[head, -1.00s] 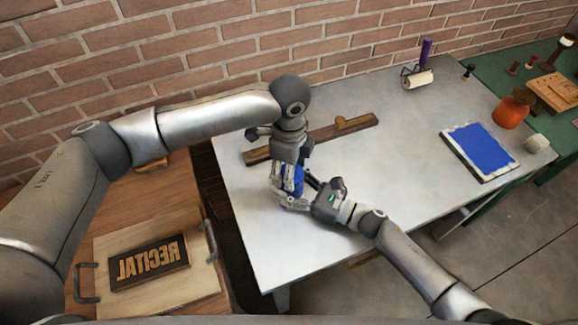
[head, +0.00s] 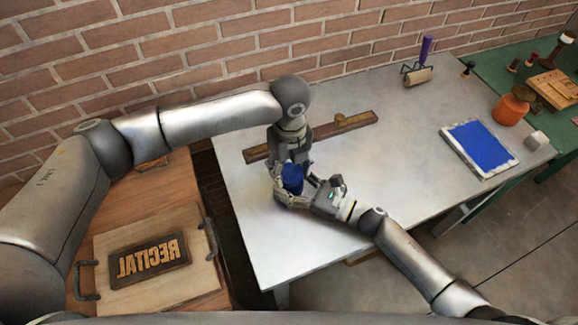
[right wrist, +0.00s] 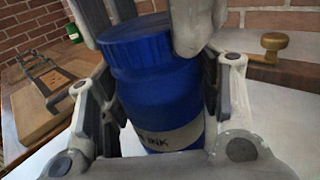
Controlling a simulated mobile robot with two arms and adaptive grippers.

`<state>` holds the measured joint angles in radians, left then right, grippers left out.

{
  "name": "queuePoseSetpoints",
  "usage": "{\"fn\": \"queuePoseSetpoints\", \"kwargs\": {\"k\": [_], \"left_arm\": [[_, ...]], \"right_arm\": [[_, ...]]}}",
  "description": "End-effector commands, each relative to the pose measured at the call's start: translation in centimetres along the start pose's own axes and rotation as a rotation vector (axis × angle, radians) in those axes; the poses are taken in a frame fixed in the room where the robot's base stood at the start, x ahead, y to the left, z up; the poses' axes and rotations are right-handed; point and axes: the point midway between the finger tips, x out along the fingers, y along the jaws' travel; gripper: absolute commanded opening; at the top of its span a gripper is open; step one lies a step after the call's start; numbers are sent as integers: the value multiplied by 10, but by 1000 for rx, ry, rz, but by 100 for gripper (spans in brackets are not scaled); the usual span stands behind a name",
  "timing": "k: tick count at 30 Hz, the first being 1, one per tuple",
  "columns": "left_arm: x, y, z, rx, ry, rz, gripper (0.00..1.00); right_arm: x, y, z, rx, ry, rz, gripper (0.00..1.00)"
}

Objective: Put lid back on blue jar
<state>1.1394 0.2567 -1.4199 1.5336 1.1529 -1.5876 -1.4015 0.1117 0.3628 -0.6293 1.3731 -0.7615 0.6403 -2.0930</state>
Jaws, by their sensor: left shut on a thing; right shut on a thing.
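The blue jar (head: 292,184) stands upright near the left end of the light table. In the right wrist view the jar (right wrist: 160,100) carries a label reading INK. The blue lid (right wrist: 136,46) sits on top of the jar, with no clear gap seen between them. My left gripper (head: 286,166) points down from above and is shut on the lid; its fingers flank the lid in the right wrist view. My right gripper (head: 292,196) reaches in from the right, low down, and is shut on the jar body. The fingers hide part of both.
A wooden bar with a knob (head: 330,132) lies just behind the jar. A blue ink slab (head: 480,146), orange jar (head: 510,108) and roller (head: 417,76) are farther right. A wooden board with a RECITAL block (head: 150,262) is at left. The table's middle is clear.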

Motion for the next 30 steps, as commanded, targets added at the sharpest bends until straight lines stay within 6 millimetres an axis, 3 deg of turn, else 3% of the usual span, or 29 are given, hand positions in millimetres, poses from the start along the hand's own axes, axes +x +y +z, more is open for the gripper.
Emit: {"fn": "queuePoseSetpoints", "kwargs": {"k": [21, 30], "left_arm": [[-1, -5, -2, 1269, -4, 0, 47], [0, -5, -3, 1559, -3, 0, 47]], "right_arm": [[-1, 0, -2, 1, 3, -1, 0], [-1, 0, -2, 1, 3, -1, 0]]}}
